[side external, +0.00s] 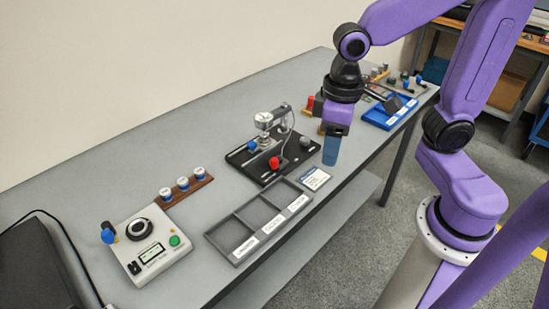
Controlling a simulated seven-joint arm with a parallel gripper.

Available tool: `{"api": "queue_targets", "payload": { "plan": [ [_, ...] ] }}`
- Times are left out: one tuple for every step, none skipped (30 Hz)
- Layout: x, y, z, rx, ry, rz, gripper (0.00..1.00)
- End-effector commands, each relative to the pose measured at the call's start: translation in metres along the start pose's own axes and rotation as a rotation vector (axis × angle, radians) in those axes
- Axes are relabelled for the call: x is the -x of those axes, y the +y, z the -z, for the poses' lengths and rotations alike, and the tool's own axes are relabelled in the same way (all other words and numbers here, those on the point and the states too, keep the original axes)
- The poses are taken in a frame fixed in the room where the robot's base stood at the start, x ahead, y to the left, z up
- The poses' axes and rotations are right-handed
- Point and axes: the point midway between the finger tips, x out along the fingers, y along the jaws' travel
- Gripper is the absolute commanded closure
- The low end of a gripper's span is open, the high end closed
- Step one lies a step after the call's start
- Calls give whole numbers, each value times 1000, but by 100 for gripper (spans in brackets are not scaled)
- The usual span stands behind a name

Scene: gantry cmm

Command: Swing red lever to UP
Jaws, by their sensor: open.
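A black fixture plate (243,160) stands on the grey bench with a silver gauge-like device on it.
A grey three-compartment tray (236,257) and a small labelled card (315,179) lie in front of the plate. A control box (150,245) with a dial and a green button stands at left. A blue tray (376,117) and small parts lie beyond my gripper.

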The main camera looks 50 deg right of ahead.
Motion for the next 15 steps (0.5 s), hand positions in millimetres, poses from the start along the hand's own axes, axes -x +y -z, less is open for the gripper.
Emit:
{"api": "queue_targets", "payload": {
  "plan": [
    [1,4,13,-76,-2,-2,48],
    [1,6,21,-123,-1,-2,48],
    [2,10,30,-186,-3,-3,48],
    [3,12,37,-232,-2,-3,48],
    [3,16,44,-279,-4,-5,48],
    [4,20,53,-341,-4,-5,48],
    [4,23,59,-387,-6,-6,48],
    [4,26,66,-436,-5,-7,48],
    [4,31,74,-497,-6,-8,48],
    [5,35,81,-544,-6,-8,48],
    [5,39,87,-592,-6,-9,48],
    [5,44,95,-653,-7,-10,48],
    [5,49,100,-700,-8,-10,48],
    [5,53,106,-747,-8,-11,48],
    [5,59,113,-808,-9,-12,48]
  ]
}}
